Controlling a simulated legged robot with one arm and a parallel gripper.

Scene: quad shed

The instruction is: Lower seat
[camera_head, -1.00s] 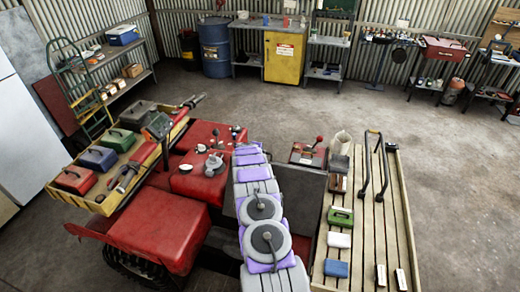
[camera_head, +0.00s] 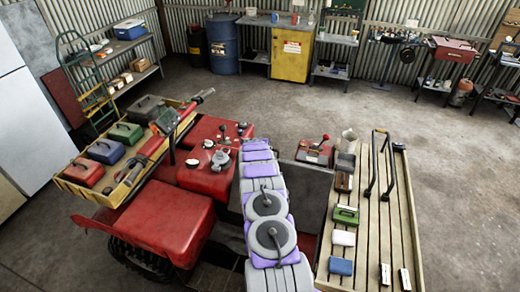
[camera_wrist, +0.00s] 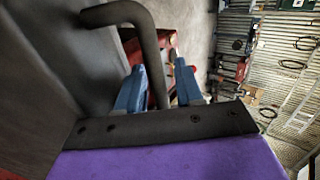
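A dark grey panel (camera_head: 305,188), which looks like the seat, shows right of my arm in the head view; its exact tilt is hard to tell. In the wrist view, a dark grey surface (camera_wrist: 45,60) fills the left side, with a curved dark bar handle (camera_wrist: 145,35) in front of it. My gripper (camera_wrist: 158,75) has two blue fingers, spread apart. The handle's lower length passes between the fingers, with a gap visible on the right side. Whether it touches the left finger is unclear. In the head view my arm hides the gripper.
A red vehicle body (camera_head: 165,222) lies left of my arm. A yellow tray (camera_head: 110,190) holds several cases. A wooden slatted rack (camera_head: 400,225) at the right carries small boxes and a black bar (camera_head: 372,165). Open concrete floor (camera_head: 460,150) lies right and behind.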

